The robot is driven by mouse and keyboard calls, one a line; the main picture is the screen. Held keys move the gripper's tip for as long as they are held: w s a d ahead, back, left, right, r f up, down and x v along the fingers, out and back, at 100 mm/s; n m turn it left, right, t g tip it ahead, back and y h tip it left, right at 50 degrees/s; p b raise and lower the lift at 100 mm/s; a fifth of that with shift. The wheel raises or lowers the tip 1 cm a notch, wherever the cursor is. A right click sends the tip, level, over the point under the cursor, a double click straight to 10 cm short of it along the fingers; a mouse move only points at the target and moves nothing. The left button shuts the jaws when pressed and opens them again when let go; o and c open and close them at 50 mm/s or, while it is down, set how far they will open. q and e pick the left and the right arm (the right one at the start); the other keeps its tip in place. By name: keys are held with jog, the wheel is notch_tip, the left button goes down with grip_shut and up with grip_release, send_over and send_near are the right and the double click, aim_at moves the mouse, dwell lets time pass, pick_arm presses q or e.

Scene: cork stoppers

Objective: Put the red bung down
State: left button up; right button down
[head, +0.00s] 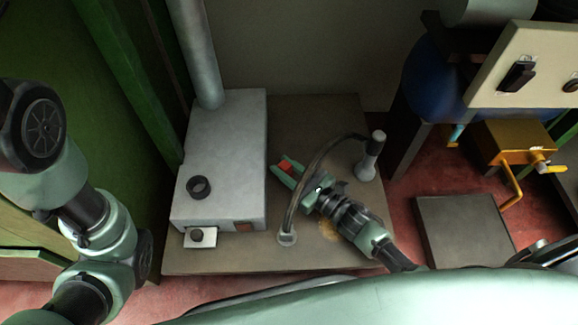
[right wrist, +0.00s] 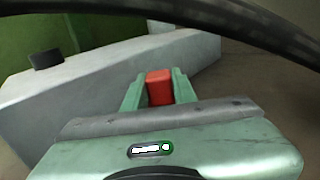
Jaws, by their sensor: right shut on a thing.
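The red bung (head: 286,168) is held between the green fingers of my right gripper (head: 284,171) in the head view. In the right wrist view the bung (right wrist: 159,87) sits upright between the two fingertips (right wrist: 158,82). The gripper is over the brown bench top (head: 330,110), just right of the grey box (head: 230,135). How high the bung is above the bench top is hard to tell. My left arm shows at the left of the head view, but its gripper is out of the picture.
A dark ring (head: 198,187) sits on the grey box. A dark hose (head: 310,170) arches over my right gripper between two grey fittings, the taller one (head: 371,155) to the right. The bench top's back right is clear. A yellow box (head: 515,140) stands further right.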

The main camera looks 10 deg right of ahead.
jog(key=shift+r, duration=0.1)
jog(key=c, duration=1.1)
grip_release()
jog(key=shift+c, duration=0.2)
